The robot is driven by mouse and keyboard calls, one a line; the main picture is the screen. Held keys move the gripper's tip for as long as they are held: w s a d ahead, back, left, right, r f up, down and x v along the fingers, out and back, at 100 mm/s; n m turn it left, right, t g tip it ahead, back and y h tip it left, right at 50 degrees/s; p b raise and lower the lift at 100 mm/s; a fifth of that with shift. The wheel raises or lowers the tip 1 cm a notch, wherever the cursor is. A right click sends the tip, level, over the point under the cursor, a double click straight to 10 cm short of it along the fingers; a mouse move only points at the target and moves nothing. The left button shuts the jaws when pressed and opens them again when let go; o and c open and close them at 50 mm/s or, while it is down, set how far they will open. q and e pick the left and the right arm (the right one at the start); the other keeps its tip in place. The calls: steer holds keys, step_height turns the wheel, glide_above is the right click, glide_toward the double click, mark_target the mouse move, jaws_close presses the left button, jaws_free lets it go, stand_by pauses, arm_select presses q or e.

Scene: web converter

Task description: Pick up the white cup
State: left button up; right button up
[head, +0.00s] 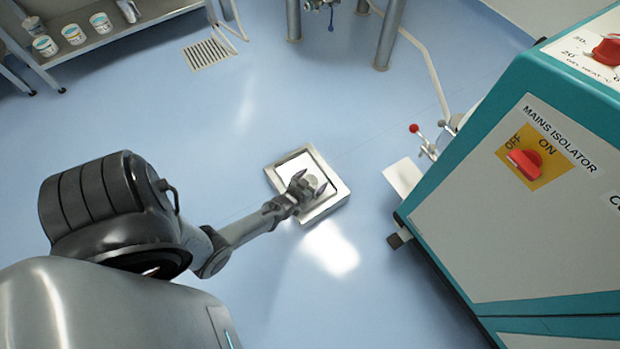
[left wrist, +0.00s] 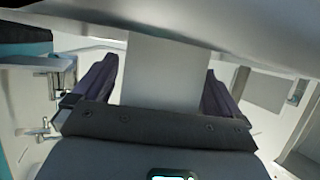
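My left gripper (head: 311,181) is over a square metal platform (head: 334,198) on the floor, with its fingers apart. A pale round shape, seemingly the top of the white cup (head: 312,181), shows between the fingertips in the head view. In the left wrist view a plain white shape, seemingly the cup's side (left wrist: 165,72), stands between the two dark fingers of the left gripper (left wrist: 160,88). A narrow light gap shows beside the left finger; the right finger meets the white edge. The cup's lower part is hidden. My right gripper is not in view.
A teal and grey machine (head: 500,200) with red knobs stands at the right. A metal shelf (head: 120,25) with several tubs and a jug is at the upper left. Metal legs (head: 390,35) and a floor drain (head: 208,53) are at the back.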

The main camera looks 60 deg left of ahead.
arm_select(q)
steer(key=shift+s+d, duration=0.1)
steer(key=c, duration=1)
